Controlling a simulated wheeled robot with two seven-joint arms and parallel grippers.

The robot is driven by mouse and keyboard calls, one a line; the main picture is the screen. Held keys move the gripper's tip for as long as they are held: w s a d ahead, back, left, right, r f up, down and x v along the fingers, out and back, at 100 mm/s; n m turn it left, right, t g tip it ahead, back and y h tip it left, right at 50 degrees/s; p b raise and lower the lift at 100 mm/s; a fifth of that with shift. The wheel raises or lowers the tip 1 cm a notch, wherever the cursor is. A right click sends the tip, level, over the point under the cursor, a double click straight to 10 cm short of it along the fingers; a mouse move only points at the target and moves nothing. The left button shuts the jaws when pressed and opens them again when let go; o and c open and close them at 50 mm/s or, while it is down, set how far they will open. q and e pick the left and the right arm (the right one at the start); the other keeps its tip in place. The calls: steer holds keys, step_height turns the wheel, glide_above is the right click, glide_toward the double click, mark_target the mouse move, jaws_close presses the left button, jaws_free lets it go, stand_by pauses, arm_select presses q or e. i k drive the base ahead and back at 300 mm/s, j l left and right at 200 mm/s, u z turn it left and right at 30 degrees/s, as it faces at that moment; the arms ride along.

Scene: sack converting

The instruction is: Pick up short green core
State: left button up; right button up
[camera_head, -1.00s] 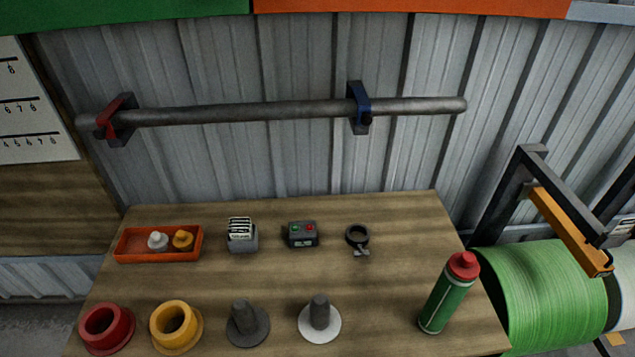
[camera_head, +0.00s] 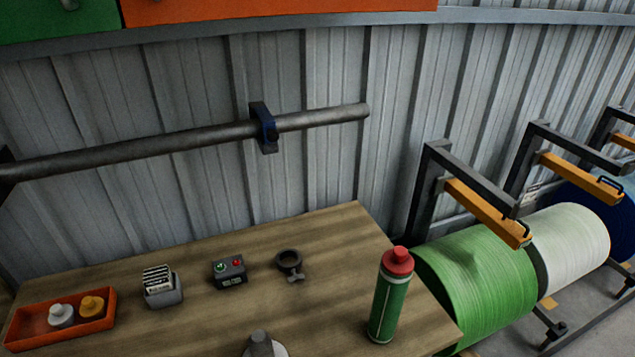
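A green cylinder with a red cap (camera_head: 388,300) stands upright at the right end of the wooden table, with a pale stripe down its side. A large green roll (camera_head: 478,280) sits on a dark stand with an orange arm, right of the table. I cannot pick out anything that is clearly a short green core. Neither of my grippers is in view.
The wooden table (camera_head: 335,235) holds an orange tray (camera_head: 22,340), a card holder (camera_head: 162,287), a button box (camera_head: 229,271), a ring clamp (camera_head: 289,264) and a partly cut-off grey post (camera_head: 262,345). A pipe (camera_head: 190,138) runs along the wall. A white roll (camera_head: 570,245) stands beyond.

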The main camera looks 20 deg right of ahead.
mark_target(391, 291)
steer(key=z, duration=1.05)
steer(key=i+l+u, duration=0.1)
steer(key=l+u, duration=0.15)
steer(key=u, duration=0.2)
steer(key=l+u, duration=0.3)
steer(key=u, duration=0.2)
